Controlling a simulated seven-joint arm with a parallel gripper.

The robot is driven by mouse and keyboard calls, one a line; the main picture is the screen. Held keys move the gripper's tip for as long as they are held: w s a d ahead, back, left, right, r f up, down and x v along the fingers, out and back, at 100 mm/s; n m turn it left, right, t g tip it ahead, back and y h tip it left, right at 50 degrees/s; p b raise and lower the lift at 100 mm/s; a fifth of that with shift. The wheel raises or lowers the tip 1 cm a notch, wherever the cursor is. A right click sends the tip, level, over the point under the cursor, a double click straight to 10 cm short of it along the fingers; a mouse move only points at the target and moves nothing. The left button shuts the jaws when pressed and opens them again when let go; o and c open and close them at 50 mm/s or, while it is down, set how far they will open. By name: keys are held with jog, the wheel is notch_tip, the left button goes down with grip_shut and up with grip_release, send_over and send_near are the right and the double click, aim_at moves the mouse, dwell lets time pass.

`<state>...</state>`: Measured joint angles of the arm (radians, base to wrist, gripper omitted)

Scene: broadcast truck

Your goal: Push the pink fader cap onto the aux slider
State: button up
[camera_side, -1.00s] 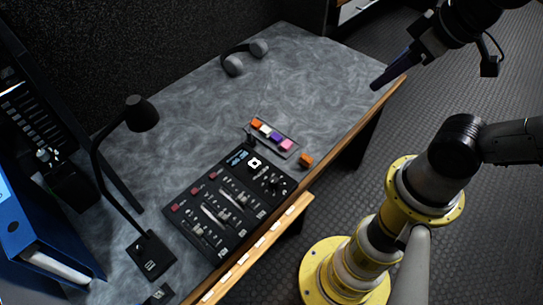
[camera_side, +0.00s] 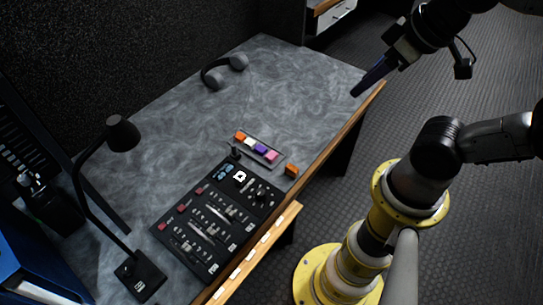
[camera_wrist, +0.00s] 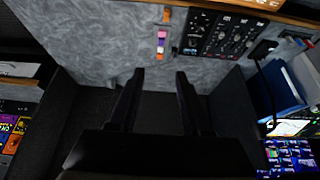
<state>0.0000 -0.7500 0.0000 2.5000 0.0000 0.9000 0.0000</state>
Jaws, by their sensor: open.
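I cannot tell which one is the aux slider. My gripper (camera_side: 355,94) is up at the desk's right corner, well away from the cap. In the wrist view my gripper (camera_wrist: 160,76) is open, with nothing between its fingers.
Headphones (camera_side: 213,78) lie at the back. A black lamp (camera_side: 123,134) and a blue binder (camera_side: 25,265) stand left. The desk between tray and headphones is clear.

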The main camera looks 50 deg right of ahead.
jog(key=w+r+t, duration=0.1)
jog(key=w+r, duration=0.1)
jog(key=w, duration=0.2)
jog(key=g, duration=0.7)
send_over(273, 156)
notch_tip(273, 156, down, 32)
jog(key=shift+d+r, duration=0.15)
jog(key=shift+r, duration=0.05)
jog(key=shift+f, duration=2.9)
grip_shut()
